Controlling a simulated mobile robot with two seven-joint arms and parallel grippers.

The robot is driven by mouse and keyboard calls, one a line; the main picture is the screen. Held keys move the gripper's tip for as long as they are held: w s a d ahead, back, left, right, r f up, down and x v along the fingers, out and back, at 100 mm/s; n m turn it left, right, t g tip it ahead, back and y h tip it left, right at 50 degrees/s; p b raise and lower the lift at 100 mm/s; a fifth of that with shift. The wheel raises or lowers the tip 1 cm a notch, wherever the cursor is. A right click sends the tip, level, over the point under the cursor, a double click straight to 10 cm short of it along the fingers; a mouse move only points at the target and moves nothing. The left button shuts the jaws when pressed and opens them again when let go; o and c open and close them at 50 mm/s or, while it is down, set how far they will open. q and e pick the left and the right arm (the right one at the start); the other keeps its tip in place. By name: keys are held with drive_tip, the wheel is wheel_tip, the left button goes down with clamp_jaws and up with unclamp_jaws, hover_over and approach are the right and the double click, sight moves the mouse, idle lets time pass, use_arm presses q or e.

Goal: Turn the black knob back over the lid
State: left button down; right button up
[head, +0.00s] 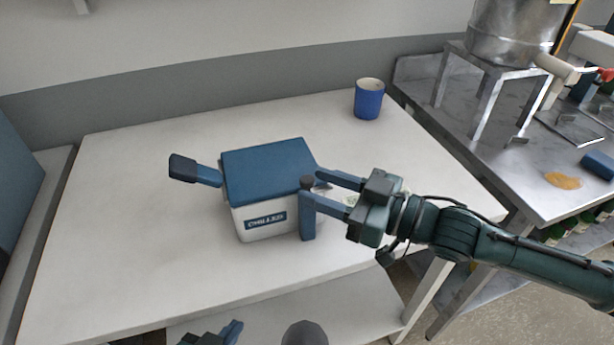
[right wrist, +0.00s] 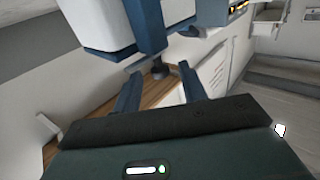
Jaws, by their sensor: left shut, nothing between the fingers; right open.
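A white box (head: 258,230) with a blue lid (head: 265,160) and a "CHILLED" label stands on the table; the lid lies flat on it. My left gripper (head: 232,331) is shut and empty at the bottom edge, away from the box.
A blue arm with a black end (head: 184,167) sticks out left of the box. A blue cup (head: 368,100) stands at the back of the white table (head: 130,240). A metal bench (head: 480,150) with a large pot (head: 508,30) is at right. The table's left side is clear.

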sight(307, 179)
drive_tip(key=shift+x, duration=1.6)
clamp_jaws()
